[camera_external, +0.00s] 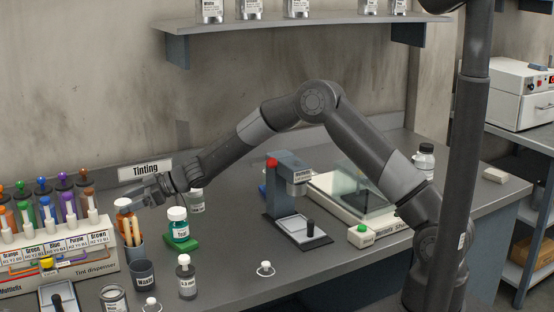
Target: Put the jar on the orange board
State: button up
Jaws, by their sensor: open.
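A teal jar with a white lid and label (178,226) stands upright on a small green board (187,244). I cannot tell which one the task means by the jar. My gripper (143,195) is open and empty, low over the bench between the orange-capped container and the teal jar, behind them. I cannot make out an orange board in this view.
The tint dispenser (60,277) stands at left. A stand with a red knob (287,185) is at the middle. The bench between the grey bottle and stand is mostly clear.

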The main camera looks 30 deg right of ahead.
jog(key=v, duration=0.8)
jog(key=d+r+m+t+h, duration=0.35)
jog(key=d+r, duration=0.35)
jog(key=d, duration=0.5)
jog(key=d+r+m+t+h, duration=0.3)
jog(key=d+r+h, duration=0.35)
jog(key=d, duration=0.65)
jog(key=s+d+r+m+h, duration=0.3)
jog(key=s+d+r+m, duration=0.15)
jog(key=s+d, duration=0.75)
jog(key=s+d+f+m+g, duration=0.1)
jog(key=s+d, duration=0.4)
jog(key=s, duration=0.7)
jog(key=s+d+f+m+g, duration=0.2)
jog(key=s+d+f+g, duration=0.1)
jog(key=s, duration=0.9)
jog(key=shift+d+g, duration=0.75)
jog(key=shift+d, duration=0.15)
